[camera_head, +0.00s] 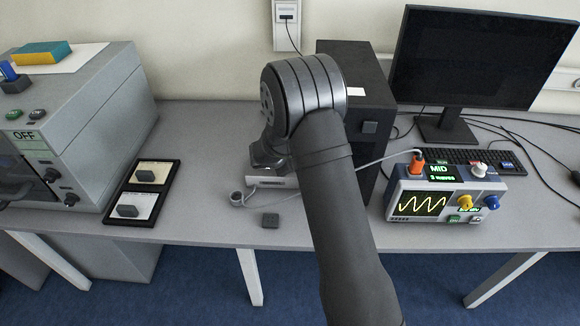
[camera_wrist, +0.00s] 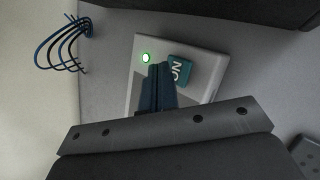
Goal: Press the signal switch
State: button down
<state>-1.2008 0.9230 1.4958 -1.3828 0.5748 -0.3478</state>
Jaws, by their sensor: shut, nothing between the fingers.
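The signal switch is a pale box (camera_wrist: 203,62) in the wrist view, with a lit green lamp (camera_wrist: 146,57) and a teal key (camera_wrist: 181,70) reading "ON". My gripper (camera_wrist: 160,68) is shut and empty. Its fingertips are over the box, between the lamp and the key and close beside the key. I cannot tell whether they touch it. In the head view, part of a pale box (camera_head: 275,182) shows beneath my wrist, and my arm hides my fingers.
The oscilloscope (camera_head: 440,190) reads "MID" and shows a yellow wave. A dark tower (camera_head: 375,90) stands close behind my arm. A grey machine (camera_head: 85,100) reads "OFF" at left. A black tray (camera_head: 112,190) lies beside it. A small dark block (camera_head: 270,220) lies near the front edge.

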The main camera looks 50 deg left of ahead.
jog(key=shift+f, duration=0.1)
jog(key=shift+f, duration=0.35)
jog(key=shift+f, duration=0.4)
dwell(0.7)
jog(key=shift+r, duration=0.8)
jog(key=shift+r, duration=0.1)
jog(key=shift+r, duration=2.45)
jog(key=shift+f, duration=0.1)
